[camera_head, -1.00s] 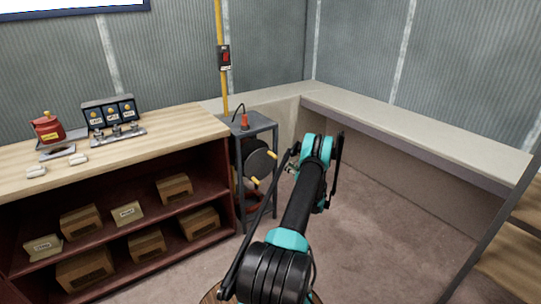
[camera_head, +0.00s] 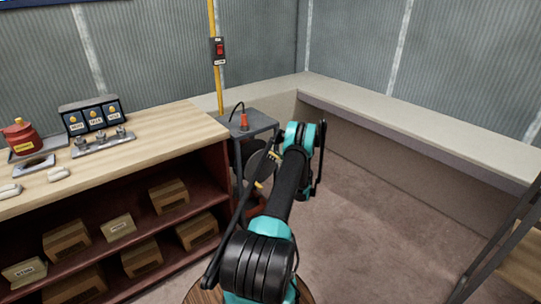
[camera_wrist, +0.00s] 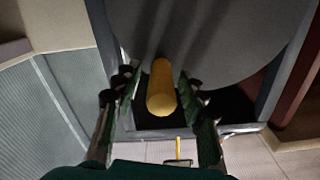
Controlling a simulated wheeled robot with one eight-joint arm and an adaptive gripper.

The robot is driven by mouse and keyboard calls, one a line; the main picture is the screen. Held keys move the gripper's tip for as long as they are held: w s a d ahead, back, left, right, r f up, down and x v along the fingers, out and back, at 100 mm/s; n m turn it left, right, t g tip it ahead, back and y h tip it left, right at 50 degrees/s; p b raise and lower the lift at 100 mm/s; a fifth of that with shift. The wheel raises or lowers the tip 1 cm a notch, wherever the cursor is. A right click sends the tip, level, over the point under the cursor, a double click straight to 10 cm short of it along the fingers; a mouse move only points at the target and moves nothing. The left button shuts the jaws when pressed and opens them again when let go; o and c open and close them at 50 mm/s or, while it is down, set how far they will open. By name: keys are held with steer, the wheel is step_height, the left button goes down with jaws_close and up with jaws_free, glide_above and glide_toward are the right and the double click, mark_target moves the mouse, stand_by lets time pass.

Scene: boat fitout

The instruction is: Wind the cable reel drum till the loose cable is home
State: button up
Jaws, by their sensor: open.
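The cable reel drum (camera_head: 255,164) is a dark grey disc in a grey metal stand (camera_head: 262,123), partly hidden behind my arm in the head view. In the wrist view the drum face (camera_wrist: 215,40) fills the top, and a yellow crank handle (camera_wrist: 161,90) sticks out toward the camera. My gripper (camera_wrist: 160,82) is open, with one finger on each side of the handle and gaps visible on both sides. A red plug-like piece (camera_head: 243,121) with a short black cable stands on the stand. I cannot make out the loose cable's length.
A wooden bench (camera_head: 150,135) with boxed shelves stands close on the left. A pale ledge (camera_head: 420,125) runs along the right wall. A yellow conduit with a red switch (camera_head: 219,50) rises behind the stand. The floor (camera_head: 370,220) to the right is clear.

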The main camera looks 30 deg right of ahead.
jaws_close()
stand_by(0.5)
